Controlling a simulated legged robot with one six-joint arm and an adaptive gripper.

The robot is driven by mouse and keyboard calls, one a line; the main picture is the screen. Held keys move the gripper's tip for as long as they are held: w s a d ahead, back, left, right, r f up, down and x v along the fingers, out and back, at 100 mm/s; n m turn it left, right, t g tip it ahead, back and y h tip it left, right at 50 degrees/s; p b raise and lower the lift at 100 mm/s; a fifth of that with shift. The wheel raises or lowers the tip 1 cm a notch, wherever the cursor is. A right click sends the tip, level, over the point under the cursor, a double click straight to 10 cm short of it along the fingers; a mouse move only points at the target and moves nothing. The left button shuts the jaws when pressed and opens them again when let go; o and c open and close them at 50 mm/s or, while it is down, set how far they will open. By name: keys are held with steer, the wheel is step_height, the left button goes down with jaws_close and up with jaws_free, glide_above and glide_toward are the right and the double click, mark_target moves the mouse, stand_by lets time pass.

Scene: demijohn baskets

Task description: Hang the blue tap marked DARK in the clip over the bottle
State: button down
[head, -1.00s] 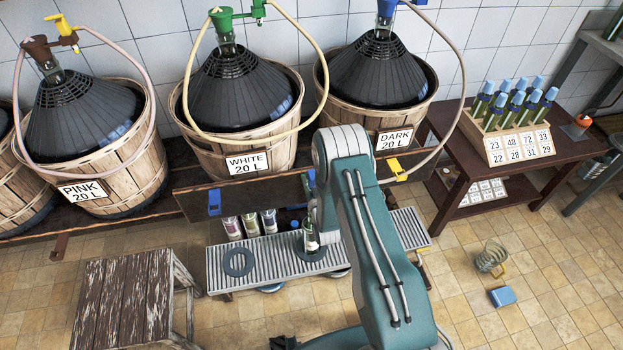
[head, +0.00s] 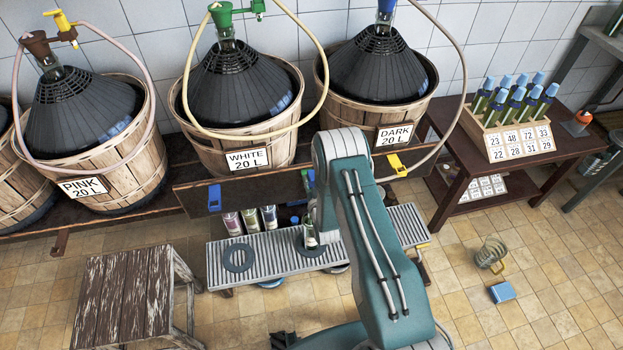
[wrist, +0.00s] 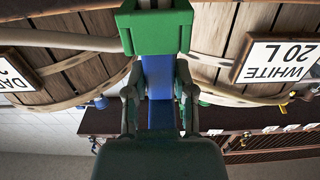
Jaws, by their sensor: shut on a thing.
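My gripper (wrist: 158,105) is shut on a blue piece, which I take to be the blue tap (wrist: 158,85). Its DARK mark cannot be read. A bright green block (wrist: 155,28) overlaps the upper end of the tap in the wrist view. It may be a clip; I cannot tell whether the tap sits in it. A pale hose (wrist: 65,39) runs to it from the left. In the head view, my arm hides most of the gripper. A dark bottle (head: 309,232) stands on the slatted bench below the wrist. The DARK hose (head: 458,90) runs down behind my arm.
A wooden rail (head: 258,190) carries a blue clip (head: 214,198) and a yellow clip (head: 397,165). The slatted bench (head: 225,275) holds several bottles. Basketed demijohns line the wall. A stool (head: 125,290) stands at left; a wire basket (head: 492,254) and blue box (head: 502,292) lie right.

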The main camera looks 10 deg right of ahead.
steer(key=shift+f, duration=0.65)
steer(key=shift+c, duration=1.9)
jaws_free()
steer(key=shift+s, duration=0.1)
steer(key=s, duration=1.1)
steer(key=shift+s, duration=0.4)
steer(key=shift+w+r, duration=0.1)
